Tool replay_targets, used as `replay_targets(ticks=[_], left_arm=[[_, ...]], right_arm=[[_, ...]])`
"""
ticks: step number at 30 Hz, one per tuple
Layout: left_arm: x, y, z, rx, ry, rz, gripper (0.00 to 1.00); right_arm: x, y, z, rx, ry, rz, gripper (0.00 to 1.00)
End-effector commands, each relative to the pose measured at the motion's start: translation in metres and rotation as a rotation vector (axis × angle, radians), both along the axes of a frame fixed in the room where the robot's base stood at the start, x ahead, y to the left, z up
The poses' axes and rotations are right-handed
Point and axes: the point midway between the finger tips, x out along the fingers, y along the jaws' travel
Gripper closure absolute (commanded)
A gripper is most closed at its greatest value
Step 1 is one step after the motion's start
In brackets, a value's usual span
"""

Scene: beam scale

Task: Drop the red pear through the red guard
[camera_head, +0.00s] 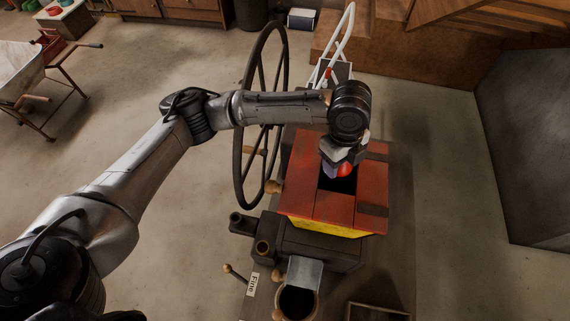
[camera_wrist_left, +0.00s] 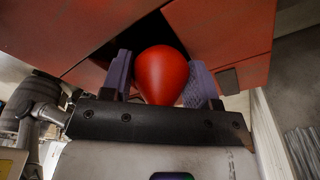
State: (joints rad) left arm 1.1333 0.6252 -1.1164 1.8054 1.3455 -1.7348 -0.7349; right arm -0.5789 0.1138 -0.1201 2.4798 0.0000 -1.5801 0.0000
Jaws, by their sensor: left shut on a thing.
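The red pear (camera_wrist_left: 162,74) is held between the two purple fingers of my left gripper (camera_wrist_left: 160,78) in the left wrist view. In the head view, a small part of the red pear (camera_head: 345,170) shows beside my left gripper (camera_head: 338,170), at the dark square opening. The red guard (camera_head: 318,205) is a red box-like cover with that opening in its top. My left gripper is shut on the pear at the opening; how deep the pear sits is hard to tell. My right gripper does not show.
A large dark handwheel (camera_head: 240,130) stands left of the guard. Below the guard is a dark machine body (camera_head: 300,243) with a round-mouthed cup (camera_head: 297,302). A small lever (camera_head: 238,274) stands by a label (camera_head: 252,284). A grey block (camera_head: 525,140) stands at the right, with open floor between.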

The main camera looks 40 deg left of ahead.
Motion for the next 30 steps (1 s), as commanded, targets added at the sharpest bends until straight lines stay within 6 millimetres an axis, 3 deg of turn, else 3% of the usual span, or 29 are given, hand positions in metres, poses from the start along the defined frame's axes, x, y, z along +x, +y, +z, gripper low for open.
replay_targets(ticks=[1, 2, 11, 20, 25, 30], left_arm=[[0.0, 0.0, 0.0, 0.0, 0.0, 0.0, 0.7], [0.0, 0.0, 0.0, 0.0, 0.0, 0.0, 0.43], [0.0, 0.0, 0.0, 0.0, 0.0, 0.0, 0.16], [0.0, 0.0, 0.003, 0.0, -0.001, 0.0, 0.16], [0.001, 0.003, 0.024, -0.002, -0.004, -0.001, 0.16], [0.002, 0.006, 0.058, -0.002, -0.004, 0.0, 0.16]], right_arm=[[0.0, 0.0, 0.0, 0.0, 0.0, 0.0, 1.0], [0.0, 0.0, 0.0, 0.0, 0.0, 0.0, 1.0], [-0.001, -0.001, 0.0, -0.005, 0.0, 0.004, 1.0], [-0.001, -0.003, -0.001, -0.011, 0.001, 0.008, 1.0], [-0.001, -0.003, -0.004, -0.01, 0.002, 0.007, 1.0], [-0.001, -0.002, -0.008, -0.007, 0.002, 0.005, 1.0]])
